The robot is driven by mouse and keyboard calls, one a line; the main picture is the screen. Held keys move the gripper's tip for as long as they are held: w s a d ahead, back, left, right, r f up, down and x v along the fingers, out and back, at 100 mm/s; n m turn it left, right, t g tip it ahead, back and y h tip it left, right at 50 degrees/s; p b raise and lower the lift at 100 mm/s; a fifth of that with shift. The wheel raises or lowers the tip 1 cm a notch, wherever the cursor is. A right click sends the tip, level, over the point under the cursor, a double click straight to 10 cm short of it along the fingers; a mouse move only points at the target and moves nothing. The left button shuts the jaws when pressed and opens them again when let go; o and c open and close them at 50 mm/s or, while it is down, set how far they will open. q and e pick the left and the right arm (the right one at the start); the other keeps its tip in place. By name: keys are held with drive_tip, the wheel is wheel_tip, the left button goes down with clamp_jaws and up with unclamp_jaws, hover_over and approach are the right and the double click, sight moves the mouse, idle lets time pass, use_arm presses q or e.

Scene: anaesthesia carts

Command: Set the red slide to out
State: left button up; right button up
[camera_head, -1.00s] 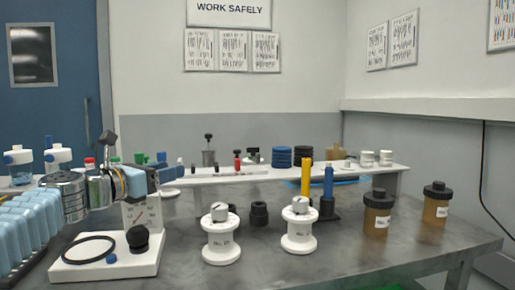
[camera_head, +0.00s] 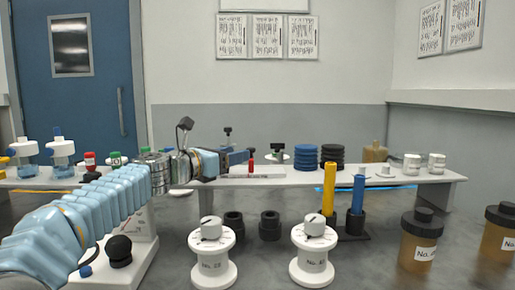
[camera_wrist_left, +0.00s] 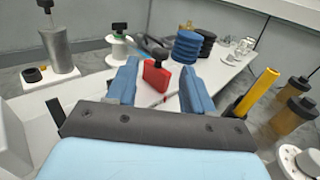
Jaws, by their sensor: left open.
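The red slide (camera_head: 251,166) stands upright on a low white base plate (camera_head: 270,176) on the raised white shelf. In the left wrist view the red slide (camera_wrist_left: 156,78) has a dark top and shows between the two blue fingers of my left gripper (camera_wrist_left: 158,72). The fingers are spread, with a gap on each side of the slide. In the head view my left gripper (camera_head: 241,158) points right, its tip beside the slide. I cannot tell whether the fingers touch it or how far it is in depth. My right gripper is not in view.
Blue discs (camera_head: 305,157) and black discs (camera_head: 332,157) stand on the shelf right of the slide. White spools (camera_head: 212,262), a yellow cylinder (camera_head: 328,195), a blue cylinder (camera_head: 357,194) and brown jars (camera_head: 421,242) stand on the grey table in front.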

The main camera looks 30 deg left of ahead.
use_arm(q)
drive_tip(key=p+x, duration=0.1)
drive_tip(key=x, duration=0.7)
drive_tip(key=shift+w+d, duration=0.1)
drive_tip(key=shift+w, duration=0.2)
drive_tip(key=shift+c, duration=0.5)
clamp_jaws()
